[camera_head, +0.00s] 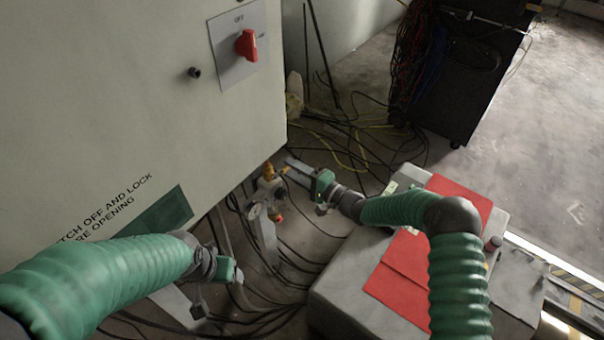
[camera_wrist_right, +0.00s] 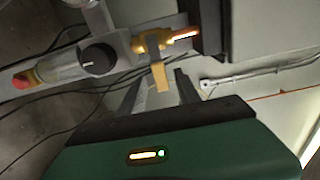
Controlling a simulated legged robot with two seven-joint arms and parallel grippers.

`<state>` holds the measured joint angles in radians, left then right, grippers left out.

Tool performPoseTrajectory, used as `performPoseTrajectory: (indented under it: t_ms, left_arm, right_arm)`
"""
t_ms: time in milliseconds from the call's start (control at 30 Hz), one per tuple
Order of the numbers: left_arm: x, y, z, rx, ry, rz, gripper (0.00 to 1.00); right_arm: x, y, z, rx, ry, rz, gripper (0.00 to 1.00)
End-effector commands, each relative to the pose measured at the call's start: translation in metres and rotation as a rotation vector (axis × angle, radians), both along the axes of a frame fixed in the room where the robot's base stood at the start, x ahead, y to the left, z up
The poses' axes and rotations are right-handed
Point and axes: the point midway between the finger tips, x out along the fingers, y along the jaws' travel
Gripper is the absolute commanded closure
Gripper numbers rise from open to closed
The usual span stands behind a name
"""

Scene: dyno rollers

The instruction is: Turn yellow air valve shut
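The yellow air valve (camera_head: 268,171) is on top of a small pipe assembly on a grey post, beside the cabinet's lower right corner. In the right wrist view, its yellow handle (camera_wrist_right: 155,62) reaches down between my fingertips. My right gripper (camera_head: 289,166) is just right of the valve; in the wrist view my right gripper (camera_wrist_right: 161,84) is open, with a finger on each side of the handle. Whether either finger touches it I cannot tell. My left gripper (camera_head: 222,284) is low in front of the cabinet, left of the post; its fingers are unclear.
A large pale cabinet (camera_head: 120,90) with a red switch (camera_head: 246,45) fills the left. A grey box (camera_head: 345,275) with red panels (camera_head: 405,265) lies under my right arm. Black and yellow cables (camera_head: 335,140) cover the floor. A dark rack (camera_head: 465,80) stands behind.

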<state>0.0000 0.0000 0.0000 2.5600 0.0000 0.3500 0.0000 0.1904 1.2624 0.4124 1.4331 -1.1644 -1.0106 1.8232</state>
Motion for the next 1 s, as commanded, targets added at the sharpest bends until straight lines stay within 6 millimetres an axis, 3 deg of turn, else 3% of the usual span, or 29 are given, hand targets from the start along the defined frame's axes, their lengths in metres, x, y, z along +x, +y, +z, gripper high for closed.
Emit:
performPoseTrajectory:
  t_ms: [167, 400, 600, 767, 1000]
  left_arm:
    - [0.000, 0.000, 0.004, 0.000, 0.000, 0.000, 0.27]
    - [0.000, 0.000, 0.009, 0.000, 0.000, 0.000, 0.27]
    - [0.000, 0.000, 0.010, 0.000, 0.000, 0.000, 0.27]
    - [0.000, 0.000, 0.011, 0.000, 0.000, 0.000, 0.27]
    - [0.000, 0.000, 0.011, 0.000, 0.000, 0.000, 0.27]
  right_arm:
    - [-0.016, -0.026, 0.001, 0.000, 0.003, -0.004, 0.61]
    - [-0.058, -0.084, 0.000, -0.002, 0.003, -0.006, 0.61]
    - [-0.085, -0.122, -0.001, -0.001, 0.003, -0.005, 0.61]
    - [-0.095, -0.134, -0.002, -0.001, 0.002, -0.002, 0.61]
    - [-0.096, -0.136, -0.002, -0.001, 0.002, -0.002, 0.61]
